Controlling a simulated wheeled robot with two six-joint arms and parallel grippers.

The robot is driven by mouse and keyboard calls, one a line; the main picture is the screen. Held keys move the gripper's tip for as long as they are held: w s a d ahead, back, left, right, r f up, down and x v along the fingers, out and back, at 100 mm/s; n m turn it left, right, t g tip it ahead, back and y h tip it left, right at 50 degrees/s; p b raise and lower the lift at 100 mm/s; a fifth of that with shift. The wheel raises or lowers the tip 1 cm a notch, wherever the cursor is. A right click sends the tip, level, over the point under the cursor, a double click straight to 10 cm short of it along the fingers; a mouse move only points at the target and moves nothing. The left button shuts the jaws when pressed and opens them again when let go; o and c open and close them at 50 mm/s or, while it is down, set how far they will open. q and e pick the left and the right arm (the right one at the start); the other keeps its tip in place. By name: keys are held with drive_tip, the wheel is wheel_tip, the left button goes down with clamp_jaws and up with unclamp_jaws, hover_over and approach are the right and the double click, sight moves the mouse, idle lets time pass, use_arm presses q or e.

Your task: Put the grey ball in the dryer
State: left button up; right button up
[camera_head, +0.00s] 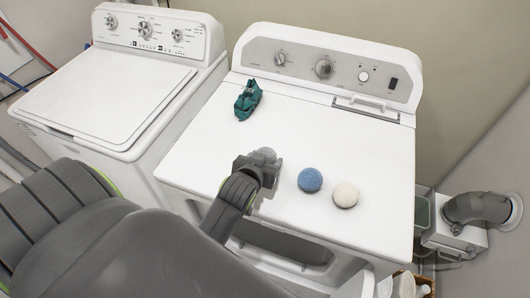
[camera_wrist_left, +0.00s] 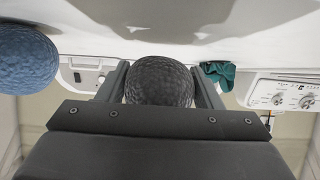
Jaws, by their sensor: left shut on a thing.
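The grey ball (camera_wrist_left: 160,82) is dark and dimpled. In the left wrist view it sits between the two fingers of my left gripper (camera_wrist_left: 160,88). In the head view my left gripper (camera_head: 266,162) is shut on this ball near the front edge of the dryer's top, left of the blue ball. Whether the ball touches the top is hard to tell. The dryer (camera_head: 300,135) is the white machine on the right. Its front shows a dark opening below the top edge, partly hidden by my arm. My right gripper is not in view.
A blue ball (camera_head: 310,180) and a cream ball (camera_head: 345,195) lie on the dryer's top, right of my gripper. A crumpled teal cloth (camera_head: 248,99) lies at the back left. The white washer (camera_head: 110,95) stands to the left. A grey vent duct (camera_head: 475,207) is at the right.

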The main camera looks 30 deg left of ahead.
use_arm(q)
drive_tip(key=shift+f+p, duration=0.35)
drive_tip(key=shift+p, duration=0.05)
drive_tip(key=shift+f, duration=0.4)
drive_tip(key=shift+f, duration=0.1)
drive_tip(key=shift+f, duration=0.15)
drive_tip(key=o, duration=1)
drive_tip(key=shift+c, duration=0.2)
